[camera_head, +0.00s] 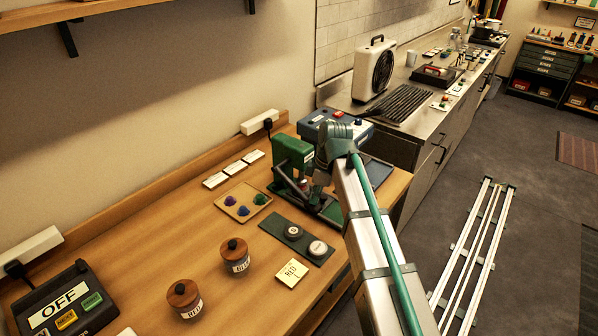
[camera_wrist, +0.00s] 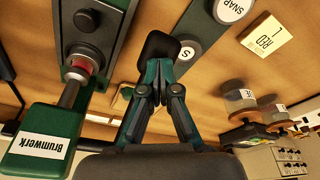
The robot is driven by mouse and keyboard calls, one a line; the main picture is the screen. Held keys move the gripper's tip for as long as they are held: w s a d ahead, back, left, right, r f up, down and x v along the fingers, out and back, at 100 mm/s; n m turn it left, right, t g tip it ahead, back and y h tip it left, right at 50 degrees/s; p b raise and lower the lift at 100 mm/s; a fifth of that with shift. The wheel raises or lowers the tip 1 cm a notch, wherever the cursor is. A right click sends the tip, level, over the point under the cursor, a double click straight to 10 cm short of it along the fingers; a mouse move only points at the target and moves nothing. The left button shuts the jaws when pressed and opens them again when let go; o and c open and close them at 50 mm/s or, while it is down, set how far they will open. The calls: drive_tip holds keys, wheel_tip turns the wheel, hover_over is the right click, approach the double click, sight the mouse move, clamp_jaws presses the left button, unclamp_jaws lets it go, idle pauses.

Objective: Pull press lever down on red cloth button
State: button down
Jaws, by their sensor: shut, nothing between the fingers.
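The green button press (camera_head: 293,151) stands at the back of the wooden table; its labelled head (camera_wrist: 42,140) shows in the wrist view. A red button piece (camera_wrist: 80,66) sits under the press's ram (camera_wrist: 70,92). A small red patch also shows below the press head in the head view. My gripper (camera_wrist: 155,84) is shut and empty beside the press, its fingers together. A dark rounded piece (camera_wrist: 158,46) shows right at the fingertips; I cannot tell whether it is the lever's grip or touches them. In the head view my wrist and arm hide part of the press.
A dark mat with two round pieces (camera_head: 317,248), a yellow RED note (camera_head: 292,272) and two wooden-lidded jars (camera_head: 235,256) lie in front. A tray of coloured pieces (camera_head: 243,203) is left of the press. A blue box (camera_head: 318,124) stands behind.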

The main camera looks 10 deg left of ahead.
wheel_tip(320, 180, up, 15)
drive_tip(key=p, duration=0.8)
drive_tip(key=shift+p, duration=0.4)
drive_tip(key=shift+w+f, duration=0.1)
idle(0.5)
